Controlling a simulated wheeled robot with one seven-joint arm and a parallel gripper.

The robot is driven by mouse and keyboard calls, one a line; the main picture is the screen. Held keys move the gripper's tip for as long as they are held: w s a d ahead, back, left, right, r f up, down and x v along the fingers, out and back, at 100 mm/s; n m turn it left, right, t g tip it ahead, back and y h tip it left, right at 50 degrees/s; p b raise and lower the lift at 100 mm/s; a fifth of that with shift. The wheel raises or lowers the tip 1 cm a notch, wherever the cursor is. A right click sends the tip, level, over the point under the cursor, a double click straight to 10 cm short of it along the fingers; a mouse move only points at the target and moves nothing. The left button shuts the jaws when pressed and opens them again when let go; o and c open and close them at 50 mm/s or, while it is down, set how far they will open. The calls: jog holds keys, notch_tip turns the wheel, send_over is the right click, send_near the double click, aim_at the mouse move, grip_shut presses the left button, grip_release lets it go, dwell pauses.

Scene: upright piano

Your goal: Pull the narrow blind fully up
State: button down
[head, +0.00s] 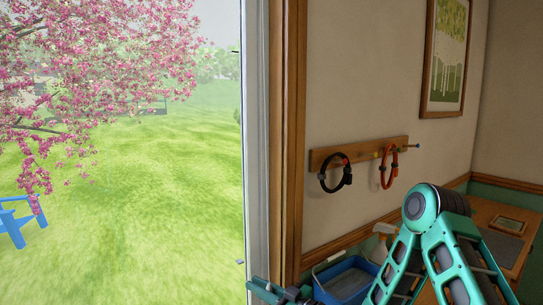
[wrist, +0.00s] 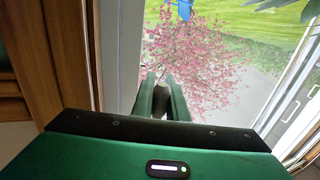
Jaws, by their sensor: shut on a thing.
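In the wrist view my gripper (wrist: 161,98) has its two green fingers closed on a small pale knob (wrist: 159,88), which looks like the pull of a blind cord. A thin line seems to run up from it, but it is too fine to follow. The fingers hide most of the knob. The knob is in front of the window glass, close to the white window frame (wrist: 122,50). I cannot clearly make out the narrow blind in either view. In the head view, part of my teal arm shows at the lower right, and the gripper's fingertips are not clear.
A wooden window post (head: 291,120) divides the window from the wall. A peg rail (head: 357,153) holds a black loop (head: 335,187) and an orange loop (head: 389,167). Below are a blue tray (head: 347,280), a spray bottle (head: 381,243) and a wooden top (head: 500,222). A framed picture (head: 446,57) hangs above.

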notch_tip(320, 180, down, 7)
jog(key=shift+r, duration=0.2)
jog(key=c, duration=1.6)
grip_release()
jog(key=shift+d, duration=0.1)
jog(key=shift+v, duration=2.45)
jog(key=shift+r, duration=0.1)
